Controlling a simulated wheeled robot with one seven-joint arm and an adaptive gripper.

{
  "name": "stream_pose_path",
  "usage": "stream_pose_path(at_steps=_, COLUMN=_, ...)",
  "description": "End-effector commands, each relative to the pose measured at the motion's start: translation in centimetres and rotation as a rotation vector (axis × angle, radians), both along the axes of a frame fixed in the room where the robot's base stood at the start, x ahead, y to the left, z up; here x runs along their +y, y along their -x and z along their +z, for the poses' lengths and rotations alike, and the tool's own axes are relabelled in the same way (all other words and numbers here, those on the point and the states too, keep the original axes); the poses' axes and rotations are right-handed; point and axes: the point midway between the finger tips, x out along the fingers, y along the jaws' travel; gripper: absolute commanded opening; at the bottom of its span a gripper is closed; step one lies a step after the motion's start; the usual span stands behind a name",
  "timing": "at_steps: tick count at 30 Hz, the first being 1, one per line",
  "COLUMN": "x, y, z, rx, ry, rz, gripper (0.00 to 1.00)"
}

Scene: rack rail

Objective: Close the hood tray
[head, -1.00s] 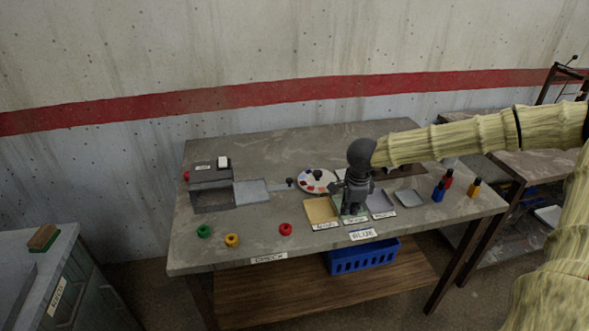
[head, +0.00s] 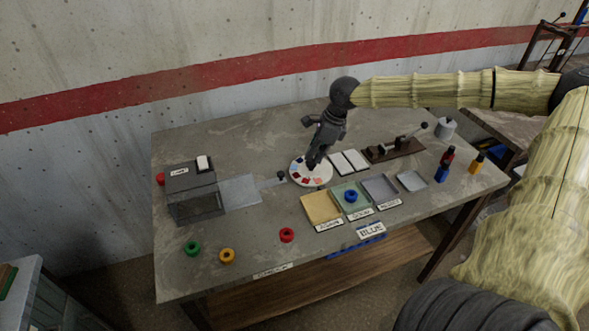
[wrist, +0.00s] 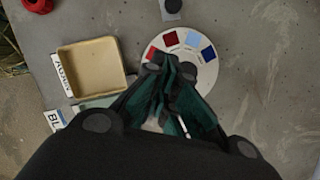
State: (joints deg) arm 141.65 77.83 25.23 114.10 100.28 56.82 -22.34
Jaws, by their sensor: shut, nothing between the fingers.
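The hood is a dark grey box (head: 192,190) with a lamp label at the left of the bench. Its flat pale tray (head: 240,190) sticks out to the right. A thin bar runs from the tray to a small dark knob (head: 281,177). In the wrist view the dark knob (wrist: 172,6) shows at the top edge. My gripper (head: 312,166) is shut and empty, pointing down over the white colour disc (head: 304,178), right of the knob and apart from it. The fingers also show in the wrist view (wrist: 165,72), hiding part of the disc.
Green (head: 193,248), orange (head: 227,256) and red (head: 287,235) rings lie along the front. Bench between hood tray and red ring is clear.

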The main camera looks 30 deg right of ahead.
Motion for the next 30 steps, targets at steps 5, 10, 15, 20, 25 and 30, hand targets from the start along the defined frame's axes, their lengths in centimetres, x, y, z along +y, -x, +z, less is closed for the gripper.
stream_pose_path(at_steps=5, x=0.3, y=-0.3, z=-1.8, rx=0.004, ry=0.001, rz=0.000, gripper=0.00)
stream_pose_path(at_steps=10, x=0.6, y=-0.6, z=-3.3, rx=0.004, ry=0.001, rz=0.000, gripper=0.00)
stream_pose_path(at_steps=15, x=1.0, y=-0.9, z=-4.8, rx=0.003, ry=0.000, rz=0.001, gripper=0.00)
stream_pose_path(at_steps=20, x=1.3, y=-1.2, z=-6.2, rx=0.003, ry=0.001, rz=-0.001, gripper=0.00)
stream_pose_path(at_steps=25, x=2.1, y=-1.9, z=-7.0, rx=0.002, ry=0.002, rz=0.002, gripper=0.00)
stream_pose_path(at_steps=30, x=3.3, y=-2.9, z=-7.2, rx=0.002, ry=0.001, rz=0.001, gripper=0.00)
